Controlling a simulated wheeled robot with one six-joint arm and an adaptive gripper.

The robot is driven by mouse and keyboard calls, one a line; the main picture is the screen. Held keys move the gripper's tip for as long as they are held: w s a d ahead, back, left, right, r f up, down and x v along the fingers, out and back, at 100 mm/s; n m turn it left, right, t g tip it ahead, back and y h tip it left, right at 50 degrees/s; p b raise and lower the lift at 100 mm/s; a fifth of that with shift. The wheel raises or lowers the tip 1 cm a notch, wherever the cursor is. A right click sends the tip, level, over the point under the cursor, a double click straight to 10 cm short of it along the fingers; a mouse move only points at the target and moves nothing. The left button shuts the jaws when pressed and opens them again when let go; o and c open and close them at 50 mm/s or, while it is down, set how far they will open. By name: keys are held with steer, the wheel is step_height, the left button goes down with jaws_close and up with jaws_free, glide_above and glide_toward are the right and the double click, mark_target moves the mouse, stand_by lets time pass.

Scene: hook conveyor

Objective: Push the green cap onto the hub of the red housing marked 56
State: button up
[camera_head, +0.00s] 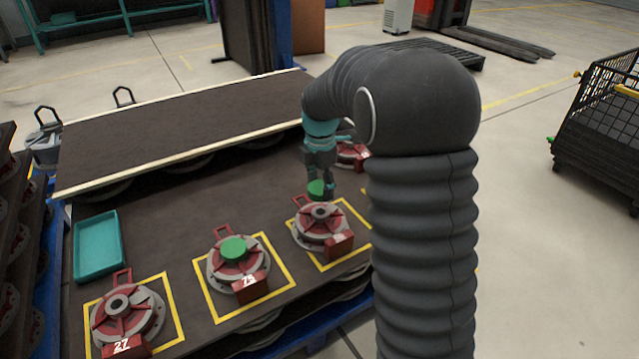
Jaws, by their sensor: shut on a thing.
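My gripper (320,180) points down at the table and is shut on a green cap (316,188). The cap is just above and slightly behind the bare grey hub of a red housing (322,228); I cannot tell whether they touch. This housing sits in a yellow square. The number on its red tag (339,245) is too small to read, so I cannot confirm 56. Another red housing (350,155) is partly hidden behind my arm, and its number is not readable.
A housing marked 73 (237,270) carries a green cap on its hub. A housing marked 27 (128,318) at front left has a bare hub. A teal tray (97,247) lies at left. A raised dark shelf (190,125) with a pale edge runs behind.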

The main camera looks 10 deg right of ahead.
mark_target(321, 212)
steer(key=shift+f+b, duration=2.6)
steer(key=shift+f, duration=1.1)
steer(key=o, duration=0.9)
steer(key=shift+r, duration=0.15)
